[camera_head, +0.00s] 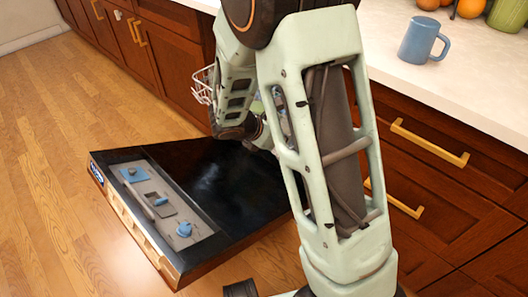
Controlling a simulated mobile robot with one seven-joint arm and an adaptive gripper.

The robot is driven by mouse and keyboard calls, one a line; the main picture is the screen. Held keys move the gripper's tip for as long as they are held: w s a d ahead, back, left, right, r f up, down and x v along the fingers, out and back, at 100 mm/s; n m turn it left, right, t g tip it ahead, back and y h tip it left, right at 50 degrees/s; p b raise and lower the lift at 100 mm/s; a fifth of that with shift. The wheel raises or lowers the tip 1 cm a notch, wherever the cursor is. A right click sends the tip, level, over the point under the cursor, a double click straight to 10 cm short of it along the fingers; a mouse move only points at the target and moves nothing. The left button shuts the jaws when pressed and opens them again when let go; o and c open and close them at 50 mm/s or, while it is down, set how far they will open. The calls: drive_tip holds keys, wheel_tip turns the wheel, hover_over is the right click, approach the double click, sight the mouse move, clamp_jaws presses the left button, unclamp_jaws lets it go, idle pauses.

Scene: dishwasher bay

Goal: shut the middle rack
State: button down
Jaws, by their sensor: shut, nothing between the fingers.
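A white wire rack (203,87) shows only as a small corner at the left of my arm, sticking out in front of the cabinet fronts. The rest of it is hidden behind my arm, so I cannot tell how far out it is or which rack level it is. The dishwasher door (235,185) is folded down, its dark inner face up, below the rack. My arm crosses the middle of the view and reaches toward the dishwasher opening. My gripper is not visible; the arm's own links cover that area.
The lowered door juts over the wooden floor (50,130), which is clear on the left. Brown cabinets with brass handles flank the bay. A blue mug (417,40) stands on the white counter (460,85), with oranges (470,8) and a green container (508,14) behind.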

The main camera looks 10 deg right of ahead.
drive_tip(key=w+d+p, duration=0.1)
drive_tip(key=w+d, duration=0.3)
drive_tip(key=d, duration=0.2)
drive_tip(key=w+d+p, duration=0.1)
drive_tip(key=w+d, duration=0.3)
drive_tip(key=d, duration=0.1)
drive_tip(key=w+d+p, duration=0.1)
drive_tip(key=w+d, duration=0.3)
drive_tip(key=d, duration=0.2)
drive_tip(key=shift+d, duration=0.35)
drive_tip(key=shift+a, duration=0.1)
